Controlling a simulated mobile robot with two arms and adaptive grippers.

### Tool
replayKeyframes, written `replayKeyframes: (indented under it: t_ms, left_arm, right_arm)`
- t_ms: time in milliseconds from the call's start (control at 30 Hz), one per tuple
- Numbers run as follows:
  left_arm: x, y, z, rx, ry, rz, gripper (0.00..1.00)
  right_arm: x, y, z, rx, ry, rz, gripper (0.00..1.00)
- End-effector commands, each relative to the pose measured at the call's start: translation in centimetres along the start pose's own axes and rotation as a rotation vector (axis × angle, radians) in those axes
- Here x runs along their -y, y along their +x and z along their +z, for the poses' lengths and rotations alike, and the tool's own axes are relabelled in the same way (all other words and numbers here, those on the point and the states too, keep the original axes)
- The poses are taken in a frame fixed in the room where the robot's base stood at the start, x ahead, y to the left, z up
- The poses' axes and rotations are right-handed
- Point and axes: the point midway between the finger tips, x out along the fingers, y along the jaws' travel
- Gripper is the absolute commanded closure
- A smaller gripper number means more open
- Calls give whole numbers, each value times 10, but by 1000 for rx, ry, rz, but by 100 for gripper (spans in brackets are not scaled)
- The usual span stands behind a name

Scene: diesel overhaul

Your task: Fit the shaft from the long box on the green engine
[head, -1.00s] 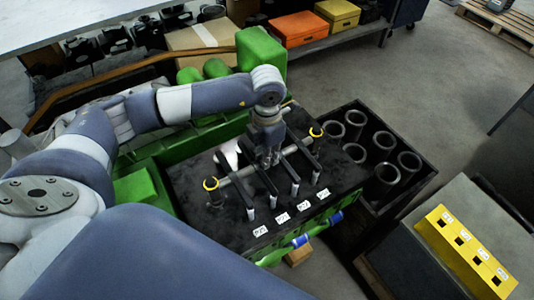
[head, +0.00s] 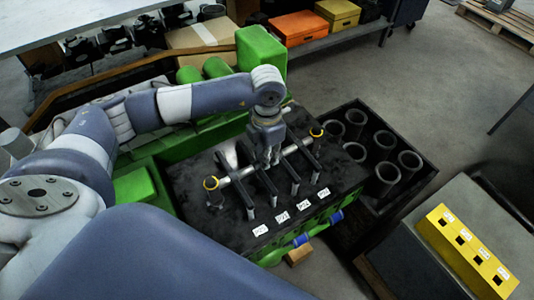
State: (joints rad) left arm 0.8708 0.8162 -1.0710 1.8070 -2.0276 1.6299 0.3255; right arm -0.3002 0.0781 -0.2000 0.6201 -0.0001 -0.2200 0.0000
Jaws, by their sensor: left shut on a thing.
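The green engine (head: 141,188) stands in the middle of the head view with a black top deck (head: 200,231). A grey shaft (head: 236,174) with yellow rings at both ends lies across the deck, among several dark rocker-like arms with upright pins. My left gripper (head: 267,161) points down over the middle of the shaft and is shut on it. The shaft is at deck level; whether it sits fully in its supports is hard to tell. My right gripper is not in view. No long box can be made out clearly.
A dark crate (head: 343,212) with several cylinder sleeves stands right of the engine. A yellow block (head: 462,250) with square holes lies on a grey table at lower right. Orange (head: 298,29) and yellow boxes sit on a shelf behind. White labels line the deck's front edge.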

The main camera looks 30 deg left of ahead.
Motion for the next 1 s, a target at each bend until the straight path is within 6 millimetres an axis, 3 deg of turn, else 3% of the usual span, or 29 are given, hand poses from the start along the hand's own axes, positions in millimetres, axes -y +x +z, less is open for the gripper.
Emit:
replayKeyframes:
  t_ms: [67, 100, 167, 567, 733, 1000]
  left_arm:
    - [0, -2, 1, 5, 0, 1, 100]
    - [0, -2, 1, 5, 0, 1, 73]
    - [0, -2, 1, 4, 0, 1, 59]
    - [0, -3, 0, -1, 0, 0, 58]
    - [0, -27, 0, 2, 1, 2, 58]
    - [0, -86, 1, 6, 1, 2, 58]
  right_arm:
    - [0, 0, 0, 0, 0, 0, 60]
    - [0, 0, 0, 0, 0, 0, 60]
    - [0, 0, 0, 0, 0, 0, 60]
    - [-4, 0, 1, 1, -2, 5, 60]
    - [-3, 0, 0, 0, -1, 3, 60]
    - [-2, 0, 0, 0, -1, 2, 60]
